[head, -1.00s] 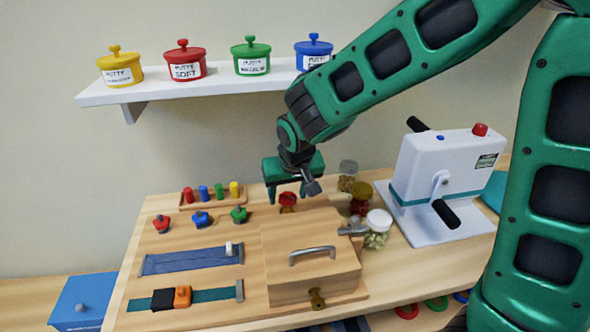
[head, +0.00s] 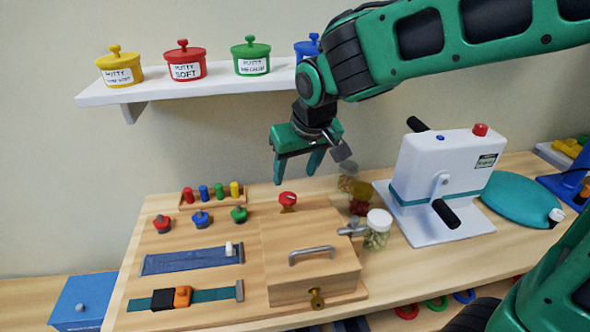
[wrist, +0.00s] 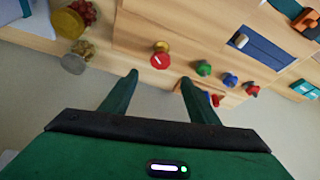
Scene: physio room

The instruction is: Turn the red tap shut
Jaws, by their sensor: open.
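The red tap (head: 288,199) has a round red top with a white mark and stands behind the lidded wooden box on the board. In the wrist view the red tap (wrist: 160,61) shows with a brass base, just beyond the gap between my fingertips. My gripper (head: 294,177) is open and empty, fingers pointing down, above the tap and apart from it. Both fingers of my gripper (wrist: 158,77) are spread in the wrist view.
Red (head: 162,224), blue (head: 201,219) and green (head: 238,214) small knobs stand left on the board. Jars, one white-lidded (head: 377,228), and a white crank machine (head: 445,170) stand to the right. A shelf (head: 200,86) with putty pots hangs above left.

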